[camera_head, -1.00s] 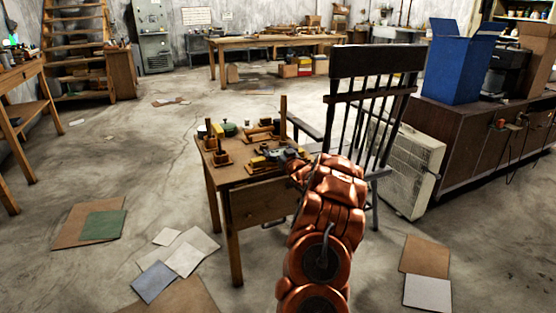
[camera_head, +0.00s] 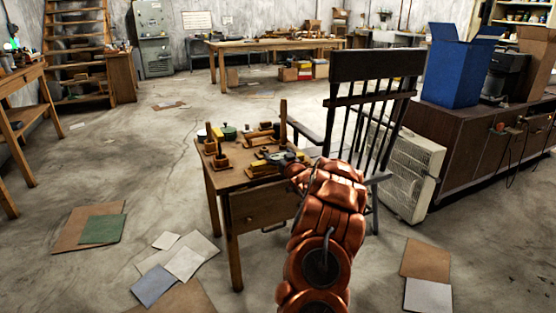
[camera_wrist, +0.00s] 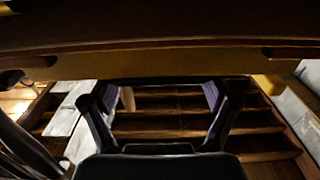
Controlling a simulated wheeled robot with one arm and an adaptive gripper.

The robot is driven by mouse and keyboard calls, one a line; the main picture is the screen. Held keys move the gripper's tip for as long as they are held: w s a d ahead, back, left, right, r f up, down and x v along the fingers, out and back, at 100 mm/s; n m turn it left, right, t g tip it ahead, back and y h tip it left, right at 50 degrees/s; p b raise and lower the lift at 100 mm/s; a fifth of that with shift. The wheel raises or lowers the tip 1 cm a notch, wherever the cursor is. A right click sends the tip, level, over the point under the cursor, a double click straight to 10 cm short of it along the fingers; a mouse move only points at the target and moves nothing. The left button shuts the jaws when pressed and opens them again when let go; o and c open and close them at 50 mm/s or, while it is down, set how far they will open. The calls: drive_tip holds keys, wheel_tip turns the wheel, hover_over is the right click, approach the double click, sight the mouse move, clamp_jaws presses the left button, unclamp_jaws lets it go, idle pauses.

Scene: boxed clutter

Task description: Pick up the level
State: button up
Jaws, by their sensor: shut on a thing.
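The level (camera_wrist: 165,66) spans the top of the wrist view as a long bar, dark brown above with a yellowish lower edge and a slot near each end. My gripper (camera_wrist: 168,84) is shut on it, with one dark finger on each side of the picture's middle. In the head view the yellow level (camera_head: 262,166) shows at the right part of the small wooden table (camera_head: 240,180), beside my gripper (camera_head: 288,157). My arm partly hides the grip. I cannot tell whether the level touches the tabletop.
Other wooden items and a green round thing (camera_head: 229,132) crowd the small table. A dark chair (camera_head: 375,65) stands close behind and right of my arm. A white heater (camera_head: 408,180) is beside it. Papers (camera_head: 185,262) lie on the floor at left.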

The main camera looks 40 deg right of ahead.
sight(279, 155)
wheel_tip(279, 155, up, 3)
drive_tip(key=shift+r+p, duration=0.15)
drive_tip(key=shift+p, duration=0.45)
drive_tip(key=shift+s+r, duration=0.25)
drive_tip(key=shift+r, duration=0.05)
drive_tip(key=s+d+r+p+v, duration=0.1)
drive_tip(key=d+p+v, duration=0.1)
drive_tip(key=v, duration=1.3)
drive_tip(key=shift+d, duration=0.35)
drive_tip(key=shift+s, duration=0.1)
drive_tip(key=w+a+r+n+y, duration=0.1)
drive_tip(key=w+a+r+y, duration=0.1)
drive_tip(key=w+a, duration=0.85)
drive_tip(key=w+a+r+n+y, duration=0.1)
drive_tip(key=w+a+r, duration=0.1)
drive_tip(key=w+a, duration=0.85)
drive_tip(key=w+a+r+n+t+y, duration=0.1)
drive_tip(key=a+r, duration=0.1)
drive_tip(key=a, duration=1.3)
drive_tip(key=a+r+n+y, duration=0.1)
drive_tip(key=a+r+y, duration=0.15)
drive_tip(key=a, duration=1.15)
wheel_tip(279, 155, up, 28)
drive_tip(key=p, duration=2.7)
drive_tip(key=shift+a+f+h+p, duration=0.15)
drive_tip(key=shift+a+h+p, duration=0.2)
drive_tip(key=shift+a, duration=0.15)
